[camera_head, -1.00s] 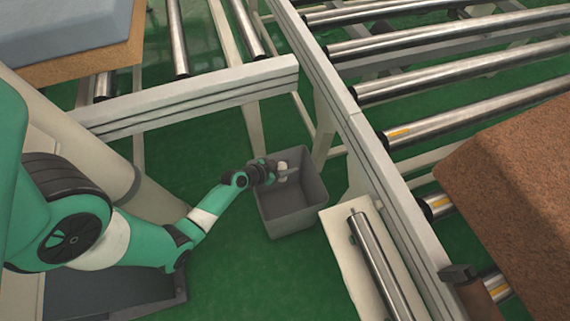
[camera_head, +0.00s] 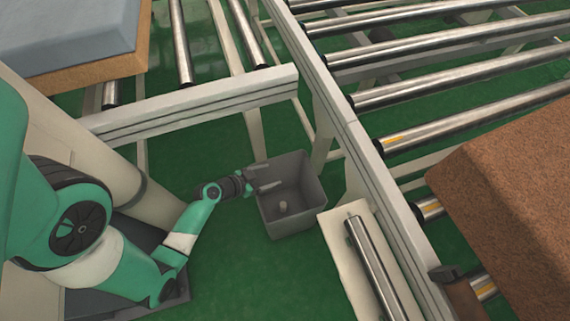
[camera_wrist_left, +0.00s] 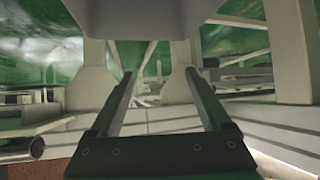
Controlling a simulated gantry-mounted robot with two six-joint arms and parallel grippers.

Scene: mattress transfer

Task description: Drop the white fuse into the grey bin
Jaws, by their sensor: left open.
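The grey bin (camera_head: 308,190) stands on the green floor beside the conveyor frame. The small white fuse (camera_head: 283,207) shows inside the bin, low down and apart from my gripper; I cannot tell whether it rests on the bottom. My left gripper (camera_head: 270,187) is open at the bin's left side, with its fingers over the opening. In the left wrist view its two fingers (camera_wrist_left: 155,100) are spread with nothing between them.
A conveyor rail (camera_head: 350,140) runs close behind and right of the bin. A pale plate with a loose metal roller (camera_head: 375,265) lies at its right. A brown block (camera_head: 520,195) sits on the rollers at the right. Green floor is clear in front of the bin.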

